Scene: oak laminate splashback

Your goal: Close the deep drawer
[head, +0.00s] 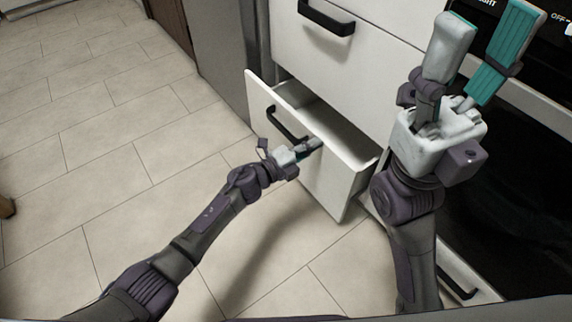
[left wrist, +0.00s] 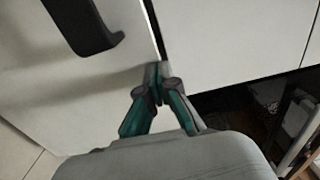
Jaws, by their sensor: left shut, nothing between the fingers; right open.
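The deep drawer (head: 325,185) is white and stands partly open below another drawer, its inside visible from above. Its black bar handle (head: 280,121) is on the front panel; the handle also shows at the upper left of the left wrist view (left wrist: 85,25). My left gripper (head: 314,145) is at the drawer front, right of the handle, near the panel's top edge. Its fingers are together and hold nothing, as the left wrist view (left wrist: 158,82) shows. I cannot tell whether they touch the panel. My right gripper (head: 482,45) is raised, open and empty, its teal-padded fingers apart.
A closed white drawer (head: 380,55) with a black handle (head: 326,17) is above the open one. A black oven front (head: 510,210) stands to the right, partly behind my right arm. The tiled floor (head: 110,130) at the left is clear.

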